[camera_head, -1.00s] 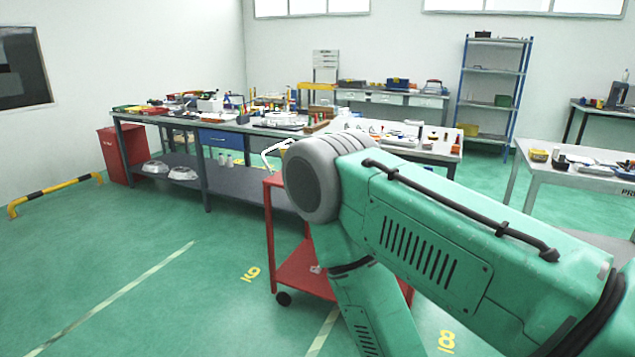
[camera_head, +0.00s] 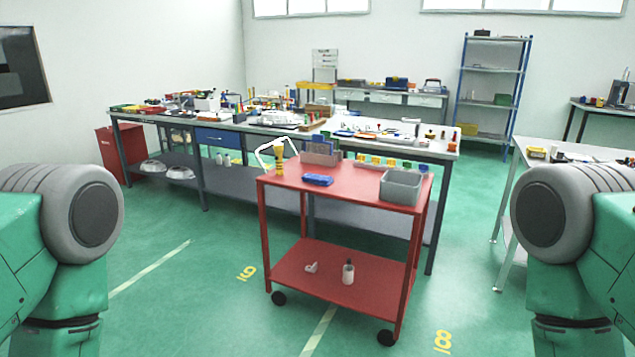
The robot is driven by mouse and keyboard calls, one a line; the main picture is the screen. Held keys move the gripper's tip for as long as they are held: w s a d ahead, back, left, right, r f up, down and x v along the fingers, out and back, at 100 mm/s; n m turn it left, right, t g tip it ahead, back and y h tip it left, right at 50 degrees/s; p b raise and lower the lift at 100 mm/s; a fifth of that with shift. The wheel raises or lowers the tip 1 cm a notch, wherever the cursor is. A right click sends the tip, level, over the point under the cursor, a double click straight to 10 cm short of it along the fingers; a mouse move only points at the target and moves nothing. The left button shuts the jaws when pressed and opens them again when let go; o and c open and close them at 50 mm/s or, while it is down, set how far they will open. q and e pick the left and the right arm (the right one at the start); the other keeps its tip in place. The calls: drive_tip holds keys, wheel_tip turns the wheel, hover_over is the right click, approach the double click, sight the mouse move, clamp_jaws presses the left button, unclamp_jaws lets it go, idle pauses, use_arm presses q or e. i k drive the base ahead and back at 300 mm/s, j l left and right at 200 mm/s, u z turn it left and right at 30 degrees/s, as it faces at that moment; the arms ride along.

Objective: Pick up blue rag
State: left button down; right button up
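A small flat blue item (camera_head: 317,180) lies on the top shelf of the red cart (camera_head: 345,185), near its front left. It may be the blue rag, but it is too small to tell cloth from a solid thing. Parts of my two green arms show at the left and right edges of the head view. Neither gripper is in view, so what they hold is hidden.
On the cart's top are a grey bin (camera_head: 401,187), a grey organiser (camera_head: 321,154) and a yellow item (camera_head: 279,160). A white bottle (camera_head: 348,272) stands on its lower shelf. A long cluttered workbench (camera_head: 225,128) is behind. The floor in front is clear.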

sight(324, 181)
drive_tip(key=u, duration=3.75)
drive_tip(key=z, duration=4.1)
drive_tip(key=i+j+z, duration=0.9)
drive_tip(key=j, duration=0.3)
drive_tip(key=i, duration=0.1)
